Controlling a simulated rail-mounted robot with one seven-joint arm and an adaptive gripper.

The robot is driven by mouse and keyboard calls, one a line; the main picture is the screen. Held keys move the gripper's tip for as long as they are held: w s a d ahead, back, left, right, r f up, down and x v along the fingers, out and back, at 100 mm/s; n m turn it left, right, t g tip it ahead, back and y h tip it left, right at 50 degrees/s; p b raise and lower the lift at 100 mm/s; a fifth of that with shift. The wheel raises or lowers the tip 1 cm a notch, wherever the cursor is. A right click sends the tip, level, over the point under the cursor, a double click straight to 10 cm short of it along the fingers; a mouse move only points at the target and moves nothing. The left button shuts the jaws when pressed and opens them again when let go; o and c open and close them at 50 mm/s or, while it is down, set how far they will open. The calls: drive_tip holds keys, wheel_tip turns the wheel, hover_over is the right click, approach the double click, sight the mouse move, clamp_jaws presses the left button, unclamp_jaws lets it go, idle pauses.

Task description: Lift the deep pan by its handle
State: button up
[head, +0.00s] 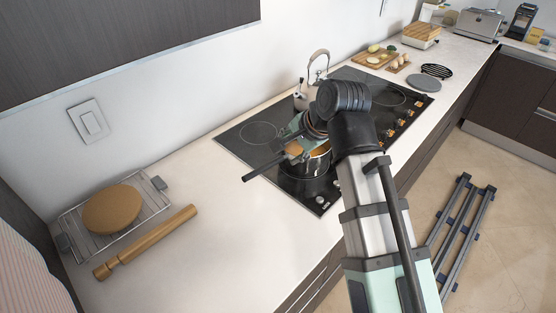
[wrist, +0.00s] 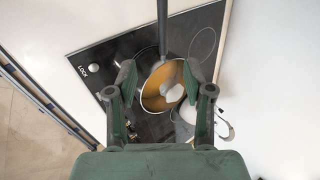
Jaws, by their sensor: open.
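The deep pan (head: 318,168) is a metal pot with orange contents, standing on the black cooktop. Its dark handle (head: 262,170) points left over the counter. In the wrist view the pan (wrist: 149,97) shows between and beyond my fingers, with a pale lump in its contents, and its handle (wrist: 162,28) runs toward the top edge. My gripper (wrist: 159,75) is open, with one green finger on each side of the pan in this view. In the head view my gripper (head: 297,145) is above the pan and partly hides it. I cannot tell whether a finger touches the pan.
A kettle (head: 300,101) stands close behind the pan. The cooktop (head: 245,133) has knobs along its right side.

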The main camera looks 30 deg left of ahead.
sight(269, 164)
drive_tip(key=p+x, duration=0.2)
drive_tip(key=x, duration=0.9)
drive_tip(key=shift+w+a+f, duration=0.1)
drive_tip(key=shift+a+f, duration=0.15)
drive_tip(key=shift+f, duration=0.05)
drive_tip(key=shift+p+x, duration=1.05)
drive_tip(key=shift+x, duration=1.05)
drive_tip(key=shift+w+a+f, duration=0.25)
drive_tip(key=shift+a+f, duration=0.15)
drive_tip(key=shift+r, duration=0.1)
clamp_jaws()
